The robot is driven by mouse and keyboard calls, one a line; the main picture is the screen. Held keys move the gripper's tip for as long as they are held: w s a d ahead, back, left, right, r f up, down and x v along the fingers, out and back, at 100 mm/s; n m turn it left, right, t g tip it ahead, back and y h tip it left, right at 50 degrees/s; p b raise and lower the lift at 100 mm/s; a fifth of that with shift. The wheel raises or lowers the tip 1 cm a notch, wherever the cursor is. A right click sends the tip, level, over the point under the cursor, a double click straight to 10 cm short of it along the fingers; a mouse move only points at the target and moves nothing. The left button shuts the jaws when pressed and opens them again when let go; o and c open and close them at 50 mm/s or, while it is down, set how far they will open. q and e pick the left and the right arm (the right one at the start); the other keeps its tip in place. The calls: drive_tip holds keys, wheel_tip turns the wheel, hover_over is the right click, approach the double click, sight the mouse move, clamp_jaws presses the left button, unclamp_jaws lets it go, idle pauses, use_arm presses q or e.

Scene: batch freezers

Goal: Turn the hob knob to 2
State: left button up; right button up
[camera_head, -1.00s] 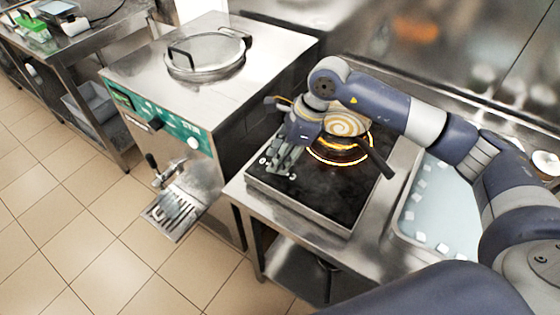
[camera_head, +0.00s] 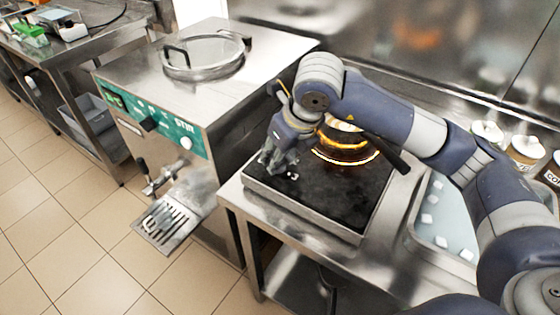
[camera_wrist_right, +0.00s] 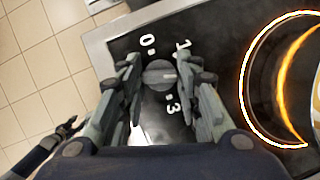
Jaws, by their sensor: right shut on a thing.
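The hob (camera_head: 325,205) is a dark glass plate in a metal frame on a steel counter. Its grey round knob (camera_wrist_right: 158,76) sits between the two fingers of my right gripper (camera_wrist_right: 160,82), which is shut on it. In the head view, my right gripper (camera_head: 277,160) covers the knob. White digits 0 (camera_wrist_right: 147,41), 1 (camera_wrist_right: 183,44) and 3 (camera_wrist_right: 172,103) show around it. The knob's pale mark points right, between 1 and 3; the right finger hides the print there.
A pan with a dark handle (camera_head: 386,150) stands on the glowing ring (camera_head: 345,157), close to my right wrist. A batch freezer (camera_head: 200,95) stands left of the hob. A tray with white cubes (camera_head: 425,228) is on the right. The floor in front is clear.

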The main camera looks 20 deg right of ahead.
drive_tip(key=shift+m+h+b, duration=0.4)
drive_tip(key=shift+m+b, duration=0.3)
drive_tip(key=shift+m, duration=0.4)
drive_tip(key=o, duration=1)
drive_tip(key=shift+o, duration=0.2)
drive_tip(key=v, duration=1.2)
drive_tip(key=shift+a, duration=0.15)
